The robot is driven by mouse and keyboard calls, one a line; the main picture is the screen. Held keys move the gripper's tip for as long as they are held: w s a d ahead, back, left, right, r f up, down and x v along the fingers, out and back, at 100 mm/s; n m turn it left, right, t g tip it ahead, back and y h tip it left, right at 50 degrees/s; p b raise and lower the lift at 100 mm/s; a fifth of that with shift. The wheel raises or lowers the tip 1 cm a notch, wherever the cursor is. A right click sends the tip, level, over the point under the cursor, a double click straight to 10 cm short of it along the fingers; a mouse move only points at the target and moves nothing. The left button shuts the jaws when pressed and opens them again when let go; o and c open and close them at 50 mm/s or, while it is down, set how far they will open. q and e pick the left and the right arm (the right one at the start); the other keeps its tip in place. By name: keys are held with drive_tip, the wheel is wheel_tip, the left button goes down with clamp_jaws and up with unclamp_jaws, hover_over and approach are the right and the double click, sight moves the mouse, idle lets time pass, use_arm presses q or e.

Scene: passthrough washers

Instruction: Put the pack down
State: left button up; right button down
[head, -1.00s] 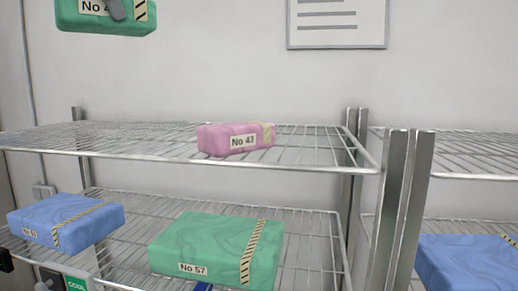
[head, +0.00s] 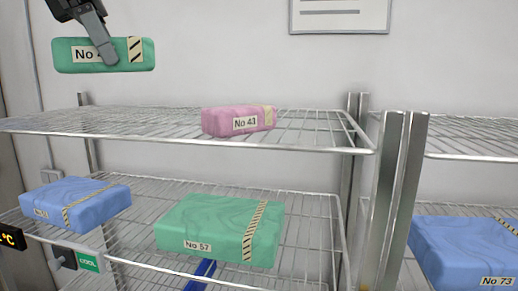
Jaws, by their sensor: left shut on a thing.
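A green pack (head: 138,62) with a partly covered "No 4…" label and a striped band hangs at the upper left of the head view. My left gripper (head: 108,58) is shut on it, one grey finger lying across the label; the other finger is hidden. The pack is held roughly level in the air above the upper wire shelf (head: 310,140), apart from it. My right gripper is not in view.
A pink pack No 43 (head: 225,121) lies on the upper shelf, with bare wire left of it. A blue pack (head: 85,205) and green pack No 57 (head: 205,222) lie on the lower shelf. Metal posts (head: 395,200) stand right, before blue pack No 73 (head: 465,250).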

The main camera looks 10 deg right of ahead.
use_arm(q)
drive_tip(key=s+a+f+m+g+y, duration=0.1)
drive_tip(key=f+m, duration=0.6)
drive_tip(key=f, duration=1.2)
drive_tip(key=s+a+f+m+g+y, duration=0.1)
drive_tip(key=f+m, duration=0.6)
drive_tip(key=f, duration=1.2)
drive_tip(key=s+a+f+m+g+y, duration=0.2)
drive_tip(key=f+m, duration=0.5)
drive_tip(key=f, duration=1.2)
drive_tip(key=shift+s+m+g, duration=0.3)
drive_tip(key=shift+s+g, duration=0.45)
drive_tip(key=shift+g, duration=0.05)
drive_tip(key=shift+a, duration=0.1)
